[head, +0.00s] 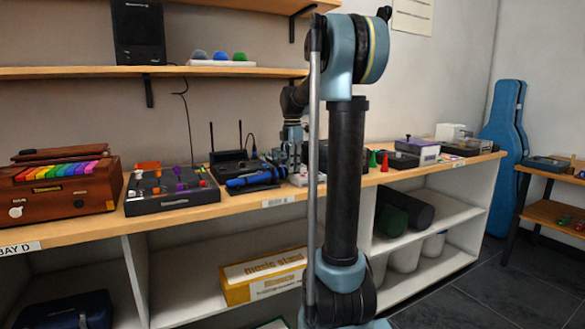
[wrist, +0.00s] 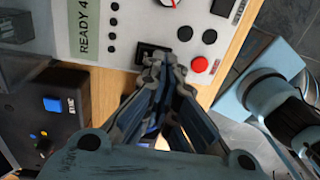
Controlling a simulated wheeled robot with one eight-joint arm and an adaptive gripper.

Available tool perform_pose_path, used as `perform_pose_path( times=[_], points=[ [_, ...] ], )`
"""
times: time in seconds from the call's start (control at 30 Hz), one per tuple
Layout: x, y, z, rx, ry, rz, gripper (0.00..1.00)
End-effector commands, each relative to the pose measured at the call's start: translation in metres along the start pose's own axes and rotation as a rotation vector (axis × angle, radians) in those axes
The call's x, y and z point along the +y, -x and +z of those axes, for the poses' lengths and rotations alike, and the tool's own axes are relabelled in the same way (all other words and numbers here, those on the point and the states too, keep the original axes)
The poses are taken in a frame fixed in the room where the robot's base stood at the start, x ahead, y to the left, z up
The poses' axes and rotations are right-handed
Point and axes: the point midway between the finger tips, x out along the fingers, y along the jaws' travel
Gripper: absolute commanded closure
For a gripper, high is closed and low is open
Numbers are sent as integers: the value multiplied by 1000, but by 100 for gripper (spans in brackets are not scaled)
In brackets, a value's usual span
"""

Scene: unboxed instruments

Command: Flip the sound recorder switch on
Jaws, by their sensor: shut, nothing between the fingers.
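A light grey panel (wrist: 140,15) labelled "READY 4" fills the top of the wrist view; I take it to be the sound recorder, but its name is not readable. It has a black rocker-like switch (wrist: 143,51) on its near edge, partly hidden by my fingertips; its position cannot be told. A red button (wrist: 200,65) and several black knobs sit to its right. My gripper (wrist: 166,66) is shut and empty, its tips at or just over the switch; contact cannot be told. In the head view my gripper (head: 294,160) is down at the small pale device (head: 304,179) on the shelf.
A dark device (wrist: 45,110) with a blue button lies left in the wrist view. In the head view, a blue cylinder (head: 255,179) and a black box with antennas (head: 237,162) stand close left. The wooden shelf edge (head: 262,206) runs in front.

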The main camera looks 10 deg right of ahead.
Motion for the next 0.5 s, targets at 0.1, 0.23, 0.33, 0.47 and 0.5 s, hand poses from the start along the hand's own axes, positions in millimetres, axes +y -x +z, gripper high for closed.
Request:
perform_pose_path(
  times=[0.1,0.23,0.33,0.47,0.5],
  points=[
    [0,0,0,0,0,0,100],
    [3,0,0,-1,0,0,100],
    [7,1,0,-1,0,0,100],
    [12,3,0,-1,0,0,100],
    [14,3,0,-1,0,0,100]
  ],
)
